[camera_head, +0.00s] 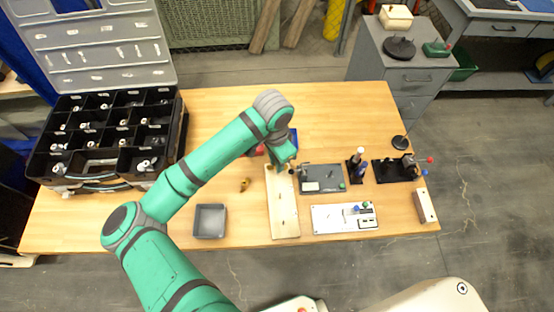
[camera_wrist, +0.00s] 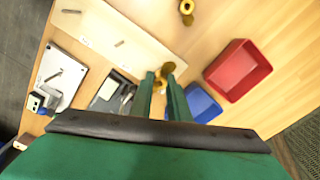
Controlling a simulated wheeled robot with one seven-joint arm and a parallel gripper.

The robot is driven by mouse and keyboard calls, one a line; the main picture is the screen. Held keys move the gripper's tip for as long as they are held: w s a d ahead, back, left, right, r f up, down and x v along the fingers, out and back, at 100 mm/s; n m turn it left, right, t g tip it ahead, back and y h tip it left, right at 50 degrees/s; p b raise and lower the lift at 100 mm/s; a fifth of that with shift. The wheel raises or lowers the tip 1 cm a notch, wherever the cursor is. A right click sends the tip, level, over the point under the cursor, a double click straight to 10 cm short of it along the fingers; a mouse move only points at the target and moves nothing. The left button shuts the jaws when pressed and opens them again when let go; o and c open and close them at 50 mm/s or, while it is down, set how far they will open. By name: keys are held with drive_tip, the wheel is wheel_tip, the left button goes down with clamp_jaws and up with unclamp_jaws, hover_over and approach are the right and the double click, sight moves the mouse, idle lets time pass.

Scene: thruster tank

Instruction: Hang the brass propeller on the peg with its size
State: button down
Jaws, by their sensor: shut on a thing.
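My gripper (camera_wrist: 160,82) is shut on a small brass propeller (camera_wrist: 168,69), which shows at the fingertips in the wrist view. In the head view my gripper (camera_head: 291,165) is over the far end of the pale wooden peg board (camera_head: 284,222); the held piece is hard to make out there. In the wrist view the board (camera_wrist: 103,29) carries upright pegs, one near the corner (camera_wrist: 70,12) and one near the middle (camera_wrist: 120,43), with small markings too blurred to read. Its end by my fingers is partly hidden. Another brass piece (camera_head: 245,184) lies on the table left of the board.
A red tray (camera_wrist: 238,70) and a blue tray (camera_wrist: 202,103) stand near my gripper. A grey tray (camera_head: 210,222) is at the front left. A dark plate (camera_head: 322,172) and a white plate (camera_head: 335,224) with fittings lie right of the board. A black compartment case (camera_head: 62,188) fills the left.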

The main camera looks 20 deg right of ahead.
drive_tip(key=shift+f, duration=1.75)
idle(1.2)
drive_tip(key=c, duration=1.6)
unclamp_jaws()
drive_tip(key=shift+r, duration=0.1)
drive_tip(key=shift+a+r, duration=0.15)
drive_tip(key=shift+r, duration=3.55)
drive_tip(key=shift+a+r, duration=0.1)
drive_tip(key=shift+r, duration=3.55)
drive_tip(key=shift+s, duration=0.1)
drive_tip(key=shift+a, duration=0.1)
